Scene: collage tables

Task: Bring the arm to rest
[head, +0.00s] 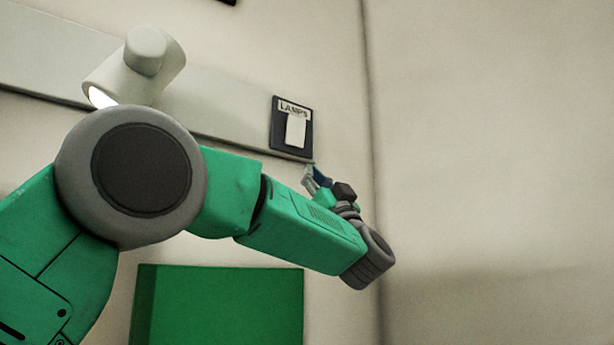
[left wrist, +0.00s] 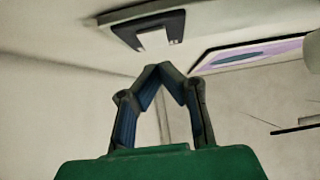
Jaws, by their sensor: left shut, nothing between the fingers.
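My left arm comes in from the left in the head view, large and green with grey joints. My left gripper (head: 312,174) is small at its far end, just below the lamp switch plate (head: 274,130). In the left wrist view the left gripper (left wrist: 160,70) has its fingertips together with nothing between them. The switch plate (left wrist: 176,30) is dark with a pale rocker (head: 296,130) and a label reading LAMPS. In the left wrist view it lies beyond the fingertips, and the gripper looks apart from it. My right gripper is in neither view.
A white wall lamp (head: 135,67), lit, is on the upper left of the wall. A green box-like block (head: 225,310) stands below my arm. A picture with a purple shape (left wrist: 245,55) shows in the left wrist view. The wall on the right is bare.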

